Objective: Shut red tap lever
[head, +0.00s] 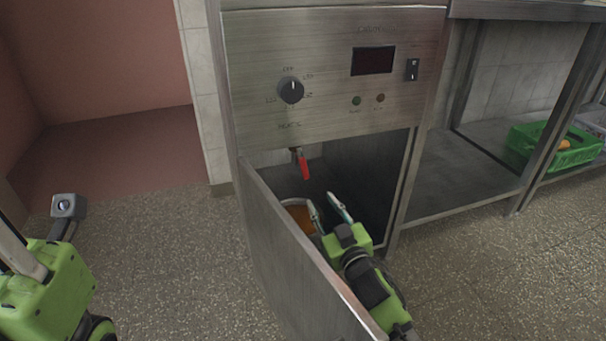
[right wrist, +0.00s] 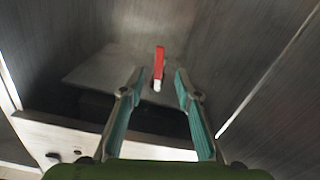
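The red tap lever (head: 304,165) hangs below the control panel inside the open steel cabinet, pointing down and slightly right in the head view. In the right wrist view the red lever (right wrist: 158,62) shows ahead, between and beyond the fingertips. My right gripper (head: 328,207) is inside the cabinet opening, below and right of the lever, with its fingers apart and nothing between them. The right wrist view also shows the open fingers (right wrist: 155,88). My left arm shows at the lower left of the head view; its gripper fingers are not visible.
The cabinet door (head: 290,250) stands open to the left of my right arm. A round container with orange contents (head: 299,214) sits inside, beside the gripper. The panel (head: 330,80) carries a black knob (head: 290,90). A green crate (head: 556,150) is on the right shelf.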

